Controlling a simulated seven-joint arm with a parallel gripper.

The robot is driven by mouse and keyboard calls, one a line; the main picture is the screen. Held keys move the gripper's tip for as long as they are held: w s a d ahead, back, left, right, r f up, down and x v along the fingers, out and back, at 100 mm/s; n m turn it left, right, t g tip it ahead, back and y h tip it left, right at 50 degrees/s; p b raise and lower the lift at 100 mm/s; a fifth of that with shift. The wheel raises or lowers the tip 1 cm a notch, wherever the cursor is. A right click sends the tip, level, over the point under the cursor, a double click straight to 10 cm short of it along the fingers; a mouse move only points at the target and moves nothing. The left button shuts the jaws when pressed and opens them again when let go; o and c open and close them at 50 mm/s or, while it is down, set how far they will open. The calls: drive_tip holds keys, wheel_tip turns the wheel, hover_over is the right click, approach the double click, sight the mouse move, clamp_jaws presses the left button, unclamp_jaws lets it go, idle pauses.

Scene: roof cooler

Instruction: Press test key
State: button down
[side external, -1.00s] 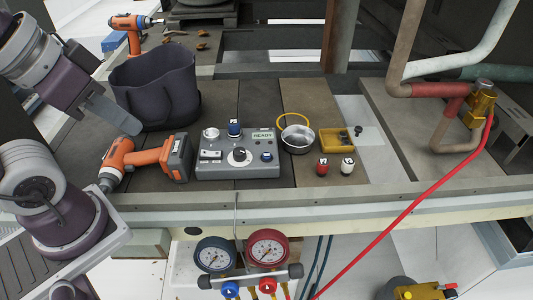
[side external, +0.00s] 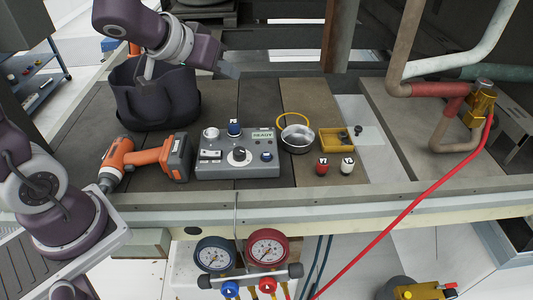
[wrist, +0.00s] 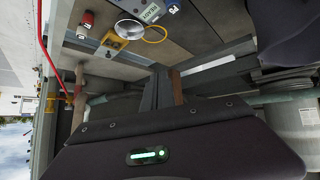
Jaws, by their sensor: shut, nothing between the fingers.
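The grey test box (side external: 238,172) sits on the dark boards in the side external view. I cannot tell for sure which part is the test key. My gripper (side external: 231,71) is shut and empty, behind and above the box, well clear of it. In the wrist view my gripper (wrist: 163,78) also shows shut, with the box's display (wrist: 151,12) at the top edge.
A dark bag (side external: 157,95) and an orange drill (side external: 145,157) are left of the box. A metal bowl (side external: 298,137), a yellow tray (side external: 337,140), and red (side external: 322,167) and white (side external: 347,166) cylinders are to its right. Pressure gauges (side external: 267,248) hang in front.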

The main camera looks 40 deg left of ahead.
drive_tip(key=w+d+f+g+h, duration=0.2)
drive_tip(key=d+f+h, duration=0.3)
drive_tip(key=d+f, duration=0.2)
drive_tip(key=shift+d+h, duration=0.15)
drive_tip(key=shift+h, duration=0.25)
hover_over(262, 158)
drive_tip(key=shift+f, duration=4.4)
drive_tip(key=shift+f, duration=0.1)
drive_tip(key=shift+f, duration=0.3)
